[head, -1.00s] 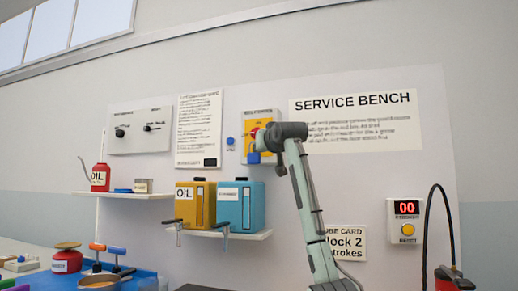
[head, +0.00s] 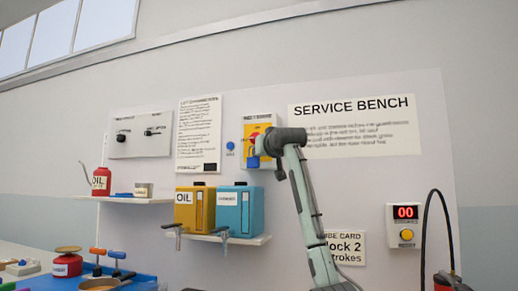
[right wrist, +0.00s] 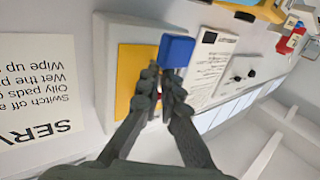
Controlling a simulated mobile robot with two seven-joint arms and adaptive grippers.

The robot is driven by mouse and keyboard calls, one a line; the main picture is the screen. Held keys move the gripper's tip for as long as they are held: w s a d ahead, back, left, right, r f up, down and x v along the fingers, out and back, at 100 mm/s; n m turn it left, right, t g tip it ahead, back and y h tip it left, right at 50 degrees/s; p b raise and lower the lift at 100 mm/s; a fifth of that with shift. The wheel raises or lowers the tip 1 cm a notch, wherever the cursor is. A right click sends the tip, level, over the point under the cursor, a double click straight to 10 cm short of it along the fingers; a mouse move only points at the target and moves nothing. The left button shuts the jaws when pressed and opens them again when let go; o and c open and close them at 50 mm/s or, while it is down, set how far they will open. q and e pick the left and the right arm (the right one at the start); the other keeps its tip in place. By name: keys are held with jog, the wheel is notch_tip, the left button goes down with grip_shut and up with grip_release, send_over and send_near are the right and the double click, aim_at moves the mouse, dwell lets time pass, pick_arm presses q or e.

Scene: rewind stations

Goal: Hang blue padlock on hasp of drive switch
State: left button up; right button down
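The blue padlock (head: 253,161) is at the lower left of the drive switch (head: 267,122), a yellow plate with a red part on the wall panel. My right gripper (head: 262,148) is in front of the switch and covers part of it. In the right wrist view the gripper's fingers (right wrist: 161,82) are close together at the padlock (right wrist: 177,51), whose blue body shows just past the tips. The yellow plate (right wrist: 134,66) lies behind them. The shackle and hasp are hidden, so I cannot tell whether they touch. My left gripper is not in view.
A shelf (head: 240,239) with a yellow oil can (head: 185,216) and a blue can (head: 229,217) is below left. A small blue button (head: 230,146) sits left of the switch. A counter box (head: 406,225) with red digits is at the right.

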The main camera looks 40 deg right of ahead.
jog(key=shift+s+d+r, duration=0.15)
jog(key=shift+s+d, duration=0.1)
jog(key=shift+d, duration=0.5)
jog(key=c, duration=1.6)
grip_release()
jog(key=shift+s+d+m, duration=0.15)
jog(key=shift+d+m, duration=0.05)
jog(key=shift+m, duration=0.1)
jog(key=shift+c, duration=0.2)
jog(key=shift+w+d+f, duration=0.15)
jog(key=shift+w+f, duration=0.7)
jog(key=shift+f, duration=0.05)
jog(key=v, duration=0.8)
